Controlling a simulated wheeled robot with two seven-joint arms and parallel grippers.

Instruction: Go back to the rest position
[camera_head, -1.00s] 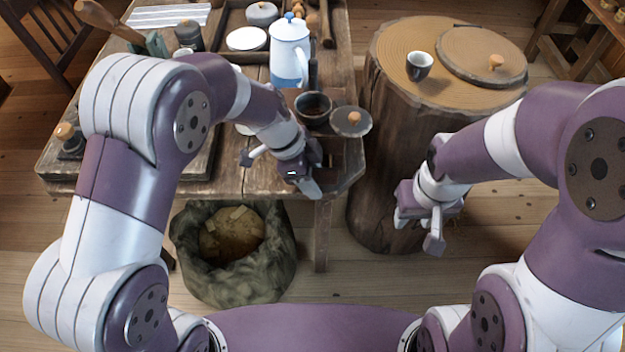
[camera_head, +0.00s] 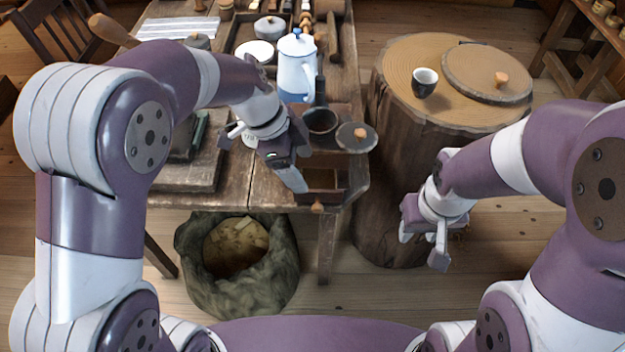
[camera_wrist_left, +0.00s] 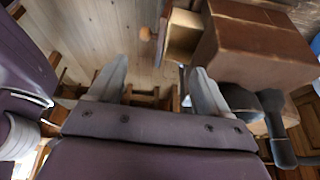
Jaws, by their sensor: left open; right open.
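My left gripper (camera_head: 288,172) hangs in front of the workbench's near edge, beside a small open drawer (camera_head: 325,197) with a wooden knob. In the left wrist view its two fingers are spread with nothing between them (camera_wrist_left: 158,82). The drawer also shows there (camera_wrist_left: 183,38), just beyond the fingertips and apart from them. My right gripper (camera_head: 423,246) hangs low in front of the log stump (camera_head: 385,185), fingers apart and empty.
The workbench (camera_head: 232,185) carries a blue-and-white pot (camera_head: 297,75), a dark bowl (camera_head: 320,121) and a round lid (camera_head: 356,137). The stump holds a cup (camera_head: 424,83) and a knobbed disc (camera_head: 487,72). A sack (camera_head: 240,285) stands on the floor below the bench.

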